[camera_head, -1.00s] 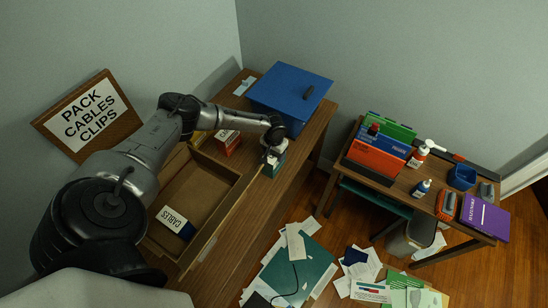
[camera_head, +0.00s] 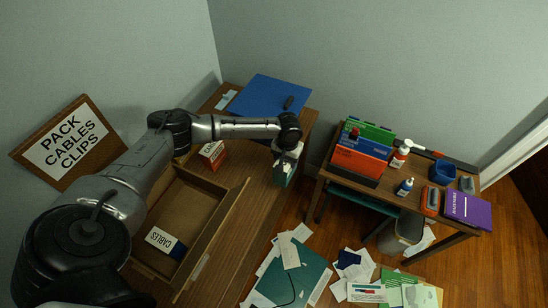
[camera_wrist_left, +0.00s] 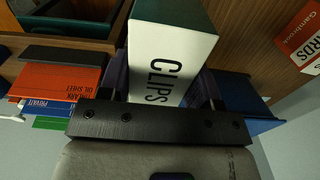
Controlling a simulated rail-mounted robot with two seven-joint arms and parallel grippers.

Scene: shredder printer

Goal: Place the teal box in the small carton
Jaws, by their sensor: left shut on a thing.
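The teal box (camera_head: 283,175), with a white face marked CLIPS (camera_wrist_left: 165,65), is held in my left gripper (camera_head: 286,158). The gripper is shut on it, and the two fingers are at its sides in the wrist view. In the head view the box appears raised, overlapping the brown desk's right edge. The small carton (camera_head: 222,222) is open on the desk, left of and nearer than the gripper. My arm hides part of the carton's left side. My right gripper is not in view.
A red box (camera_head: 212,153) stands behind the carton, and a large blue box (camera_head: 268,98) is at the desk's far end. A sign (camera_head: 70,142) leans at the left. A second table (camera_head: 400,195) on the right holds folders and bottles. Papers (camera_head: 365,270) litter the floor.

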